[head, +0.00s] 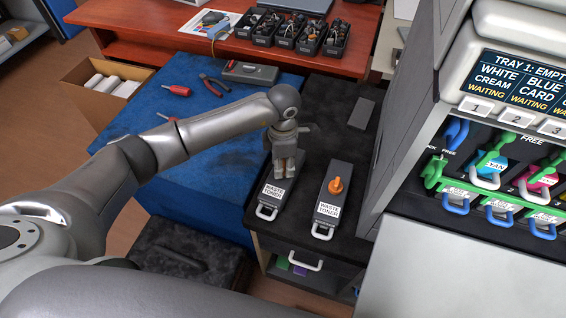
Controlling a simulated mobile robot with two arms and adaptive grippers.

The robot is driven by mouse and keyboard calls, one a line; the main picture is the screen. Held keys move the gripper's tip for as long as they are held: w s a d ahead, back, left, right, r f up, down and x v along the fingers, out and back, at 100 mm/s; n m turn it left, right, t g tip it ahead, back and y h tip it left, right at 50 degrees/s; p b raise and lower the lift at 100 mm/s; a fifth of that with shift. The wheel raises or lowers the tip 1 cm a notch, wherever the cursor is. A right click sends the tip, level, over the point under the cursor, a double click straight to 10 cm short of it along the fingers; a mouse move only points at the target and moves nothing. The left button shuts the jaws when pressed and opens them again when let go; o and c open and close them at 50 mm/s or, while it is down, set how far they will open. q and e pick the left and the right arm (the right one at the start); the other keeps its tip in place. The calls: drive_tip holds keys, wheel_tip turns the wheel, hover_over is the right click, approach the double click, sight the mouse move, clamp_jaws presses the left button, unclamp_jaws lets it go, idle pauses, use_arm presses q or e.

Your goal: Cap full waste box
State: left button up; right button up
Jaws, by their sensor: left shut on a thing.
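Two dark waste toner boxes with white labels and white handles lie side by side on the black cabinet top (315,110). The right waste box (324,226) has an orange cap (336,186) standing up on it. My left gripper (284,172) points down over the far part of the left waste box (266,203), just behind its label. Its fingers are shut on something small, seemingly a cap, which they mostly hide. I cannot tell whether that cap is seated in the box. My right gripper is not in view.
The printer (500,150) with coloured toner cartridges and green and blue levers stands close on the right. A blue workbench (200,125) with pliers (213,84) and a red screwdriver (177,90) lies left. A grey block (361,113) lies behind the boxes. A cardboard box (95,75) stands far left.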

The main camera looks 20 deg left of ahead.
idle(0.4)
use_arm(q)
drive_tip(key=o, duration=0.8)
drive_tip(key=o, duration=0.4)
drive_tip(key=shift+o, duration=0.2)
drive_tip(key=shift+r, duration=0.1)
drive_tip(key=shift+r+p, duration=2.1)
drive_tip(key=shift+r, duration=1.3)
